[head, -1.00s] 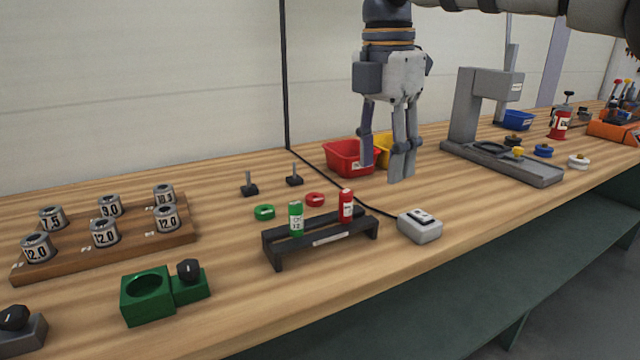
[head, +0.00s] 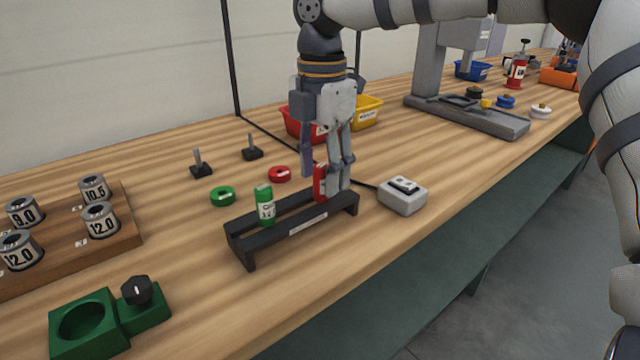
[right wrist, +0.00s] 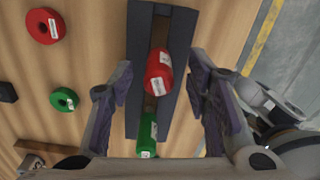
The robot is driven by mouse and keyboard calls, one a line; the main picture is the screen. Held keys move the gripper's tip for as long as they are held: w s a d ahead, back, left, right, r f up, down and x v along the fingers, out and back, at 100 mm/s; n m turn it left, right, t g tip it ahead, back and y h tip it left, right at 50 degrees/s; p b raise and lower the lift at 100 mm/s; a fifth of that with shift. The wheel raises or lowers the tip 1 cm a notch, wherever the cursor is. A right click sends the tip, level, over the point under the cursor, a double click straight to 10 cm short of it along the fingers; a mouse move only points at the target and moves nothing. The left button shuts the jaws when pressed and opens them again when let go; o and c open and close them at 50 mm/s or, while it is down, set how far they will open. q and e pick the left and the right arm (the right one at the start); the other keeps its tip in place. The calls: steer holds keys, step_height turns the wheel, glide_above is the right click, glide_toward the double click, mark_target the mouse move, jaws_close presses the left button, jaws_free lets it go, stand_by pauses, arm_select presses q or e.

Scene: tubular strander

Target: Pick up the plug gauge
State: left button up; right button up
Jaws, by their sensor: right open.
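A black rack (head: 290,224) stands on the bench and holds a green cylinder (head: 265,206) and a red cylinder (head: 320,183), both labelled; I take these as the plug gauge pieces. My right gripper (head: 335,178) points down at the red cylinder, at the rack's right end. In the right wrist view, the red cylinder (right wrist: 159,72) lies between the two open fingers (right wrist: 160,84), with a gap on each side. The green cylinder (right wrist: 147,135) shows nearer that view's bottom edge. In the head view the fingers partly hide the red cylinder. My left gripper is not in view.
A grey box (head: 402,196) stands right of the rack. Green (head: 223,196) and red (head: 280,174) rings lie behind it. Red (head: 298,124) and yellow (head: 367,112) bins stand farther back. A green block (head: 84,324) is at front left.

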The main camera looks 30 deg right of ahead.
jaws_close()
stand_by(0.3)
